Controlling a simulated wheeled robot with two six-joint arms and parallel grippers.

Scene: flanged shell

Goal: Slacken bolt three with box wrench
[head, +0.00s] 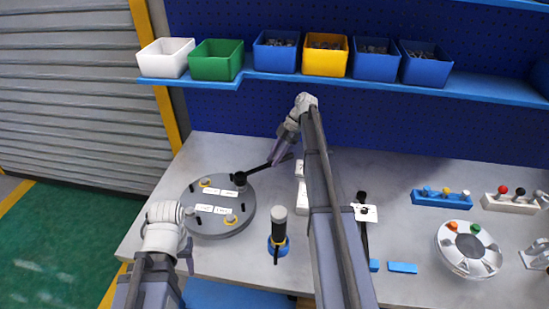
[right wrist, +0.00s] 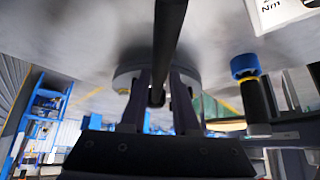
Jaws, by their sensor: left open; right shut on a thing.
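The round grey flanged shell (head: 212,225) lies on the left part of the bench, with several bolts, white labels and yellow rings on top. My right gripper (head: 281,157) is shut on the black box wrench (head: 257,169). The wrench's far end reaches a dark bolt position (head: 240,179) at the shell's right edge; whether it is seated there I cannot tell. In the right wrist view the black wrench bar (right wrist: 168,35) runs between the fingers. My left gripper (head: 186,240) is open and empty near the shell's front left edge. The bolt numbers are too small to read.
Another black tool (head: 363,225) lies by a white card. A white round fixture (head: 468,262) and small racks (head: 442,199) stand at the right. Bins (head: 325,55) line the shelf above.

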